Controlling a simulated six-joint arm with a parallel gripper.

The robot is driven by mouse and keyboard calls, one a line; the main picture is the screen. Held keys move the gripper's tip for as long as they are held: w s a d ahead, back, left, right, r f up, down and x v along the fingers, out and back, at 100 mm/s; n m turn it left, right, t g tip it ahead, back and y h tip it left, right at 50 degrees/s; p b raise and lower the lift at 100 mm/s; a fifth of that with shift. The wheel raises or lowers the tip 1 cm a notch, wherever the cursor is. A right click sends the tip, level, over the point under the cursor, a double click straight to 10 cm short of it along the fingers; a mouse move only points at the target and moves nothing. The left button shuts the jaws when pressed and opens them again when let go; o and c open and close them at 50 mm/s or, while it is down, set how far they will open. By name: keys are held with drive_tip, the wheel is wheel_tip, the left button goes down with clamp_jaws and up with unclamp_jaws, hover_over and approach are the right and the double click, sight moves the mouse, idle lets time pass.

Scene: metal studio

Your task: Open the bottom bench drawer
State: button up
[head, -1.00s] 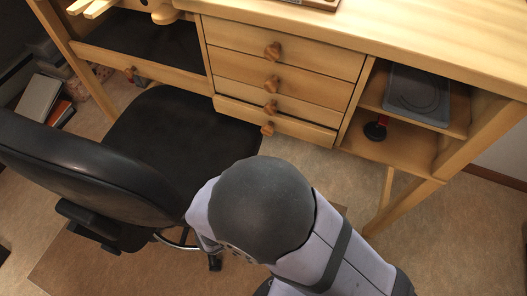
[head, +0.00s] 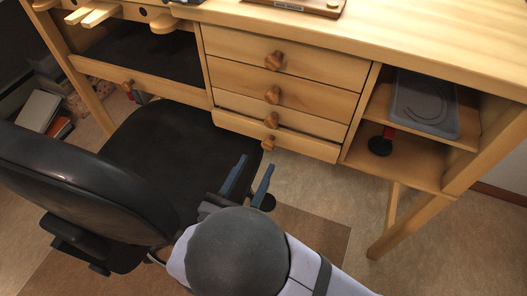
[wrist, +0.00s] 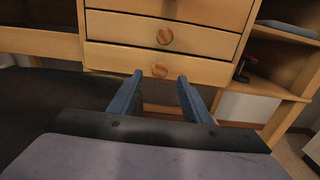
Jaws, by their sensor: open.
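The bench's bottom drawer (head: 300,147) is the lowest in a stack of wooden drawers. Its front stands slightly forward of the drawer above, with a thin dark gap along its top edge. Its round wooden knob (head: 268,142) also shows in the wrist view (wrist: 159,69), between my fingertips in the picture. My gripper (head: 257,163) has two blue fingers, open and empty. In the head view it is just below and in front of the knob, pointing at the drawer; in the wrist view its fingertips (wrist: 160,76) appear apart from the knob.
A black office chair (head: 160,140) stands close on the left. Open shelves (head: 400,165) with a grey tray (head: 425,105) are right of the drawers. A bench leg (head: 405,235) stands at the right.

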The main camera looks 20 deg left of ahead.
sight(267, 147)
drive_tip(key=shift+w+b, duration=0.4)
drive_tip(key=shift+w, duration=2.6)
